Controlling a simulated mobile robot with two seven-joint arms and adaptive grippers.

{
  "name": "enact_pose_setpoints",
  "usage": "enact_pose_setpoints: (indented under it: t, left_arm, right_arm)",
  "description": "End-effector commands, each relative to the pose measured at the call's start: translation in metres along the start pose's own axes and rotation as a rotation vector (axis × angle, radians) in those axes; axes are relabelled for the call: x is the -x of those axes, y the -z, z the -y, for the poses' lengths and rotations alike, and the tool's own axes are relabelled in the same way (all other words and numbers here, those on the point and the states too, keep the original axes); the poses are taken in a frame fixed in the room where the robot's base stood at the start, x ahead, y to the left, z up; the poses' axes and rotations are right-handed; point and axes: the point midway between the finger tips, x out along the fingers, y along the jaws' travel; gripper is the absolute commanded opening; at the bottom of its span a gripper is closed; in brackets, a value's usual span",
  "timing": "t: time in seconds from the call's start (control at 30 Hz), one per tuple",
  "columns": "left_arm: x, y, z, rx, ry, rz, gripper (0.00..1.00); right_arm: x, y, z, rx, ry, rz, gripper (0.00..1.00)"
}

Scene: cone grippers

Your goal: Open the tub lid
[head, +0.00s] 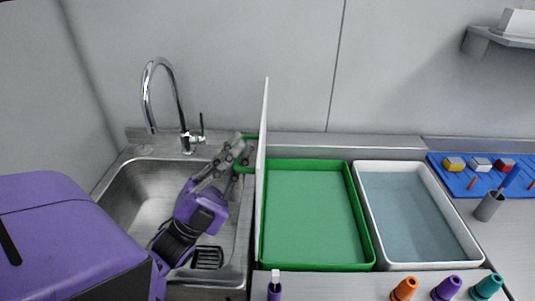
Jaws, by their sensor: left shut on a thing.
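The green tub (366,222) stands on the counter right of the sink, and I see its green inside from above. A thin white lid (262,180) stands upright along the tub's left edge, seen nearly edge-on. A green handle (250,138) shows on the lid's left side. My left gripper (243,155) reaches in over the sink from the left and is shut on the handle, its fingers partly covering it. My right gripper is out of view.
A white-rimmed tub (470,238) stands right of the green one. The steel sink (128,195) and tap (146,95) are at left. Orange (404,289), purple (447,288) and teal (487,286) cones stand at the front. A grey cup (487,207) and blue mat (460,186) are at right.

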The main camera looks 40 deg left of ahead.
Motion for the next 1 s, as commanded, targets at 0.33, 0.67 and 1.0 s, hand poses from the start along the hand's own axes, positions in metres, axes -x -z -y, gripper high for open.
enact_pose_setpoints:
  t: [0.33,0.67,1.0]
  left_arm:
    - [0.021,-0.009,0.019,0.003,-0.001,0.001,0.0]
    - [0.023,-0.01,0.022,0.003,-0.001,0.001,0.0]
    - [0.023,-0.01,0.022,0.002,-0.001,0.001,0.27]
  right_arm:
    - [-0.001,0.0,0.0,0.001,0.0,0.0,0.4]
    - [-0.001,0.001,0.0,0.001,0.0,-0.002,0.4]
    - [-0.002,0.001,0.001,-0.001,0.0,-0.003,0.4]
